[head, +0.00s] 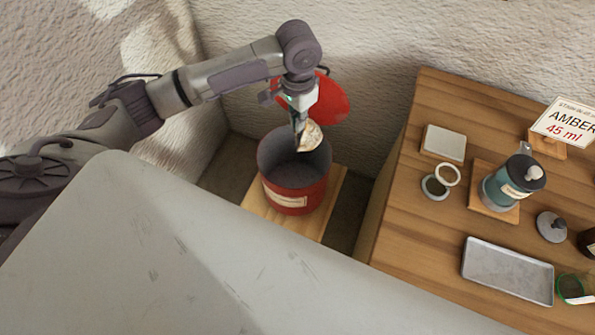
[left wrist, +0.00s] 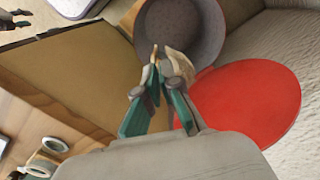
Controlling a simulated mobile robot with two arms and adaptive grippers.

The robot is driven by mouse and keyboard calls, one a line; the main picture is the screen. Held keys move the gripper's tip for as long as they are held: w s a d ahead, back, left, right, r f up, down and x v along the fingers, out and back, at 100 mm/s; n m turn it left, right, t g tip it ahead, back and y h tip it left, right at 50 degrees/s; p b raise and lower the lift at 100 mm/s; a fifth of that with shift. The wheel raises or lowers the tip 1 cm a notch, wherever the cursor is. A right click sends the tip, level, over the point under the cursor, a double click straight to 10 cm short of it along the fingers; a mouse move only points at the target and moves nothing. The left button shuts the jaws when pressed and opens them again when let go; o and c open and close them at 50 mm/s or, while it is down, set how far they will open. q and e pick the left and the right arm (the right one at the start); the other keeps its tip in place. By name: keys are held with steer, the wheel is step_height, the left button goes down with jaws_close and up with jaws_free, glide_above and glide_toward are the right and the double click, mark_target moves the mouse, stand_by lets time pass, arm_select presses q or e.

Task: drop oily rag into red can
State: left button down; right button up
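The red can (head: 294,190) stands open on a wooden board on the floor, with its red lid (head: 328,100) tipped up behind it. The can's grey inside (left wrist: 200,30) and the red lid (left wrist: 250,100) also show in the left wrist view. My left gripper (head: 299,135) points down over the can's mouth. Its fingers (left wrist: 158,75) are shut on the oily rag (head: 311,137), a crumpled cream and brown cloth. The rag (left wrist: 176,68) hangs at the fingertips over the opening.
A wooden bench (head: 400,215) stands right of the can, with a teal jar (head: 503,188), a metal tray (head: 507,270), a grey lid (head: 551,226) and a sign reading "AMBER 45 ml" (head: 570,123). A textured wall (head: 370,40) is close behind the can.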

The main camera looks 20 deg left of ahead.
arm_select(q)
steer(key=w+a+f+m+b, duration=0.1)
steer(key=f+b, duration=0.3)
steer(key=f, duration=0.4)
steer(key=w+a+f+m+b, duration=0.2)
steer(key=a+f+b, duration=0.1)
steer(key=f, duration=0.5)
steer(key=shift+a+f+m+b, duration=0.3)
steer(key=shift+a+b, duration=0.1)
arm_select(e)
step_height(320, 180, down, 8)
steer(key=s, duration=0.1)
steer(key=shift+s, duration=0.3)
arm_select(q)
steer(key=shift+w, duration=0.1)
steer(key=c, duration=1.4)
jaws_free()
steer(key=shift+c, duration=0.2)
steer(key=o, duration=0.7)
arm_select(e)
steer(key=shift+d, duration=0.15)
arm_select(q)
steer(key=shift+o, duration=0.2)
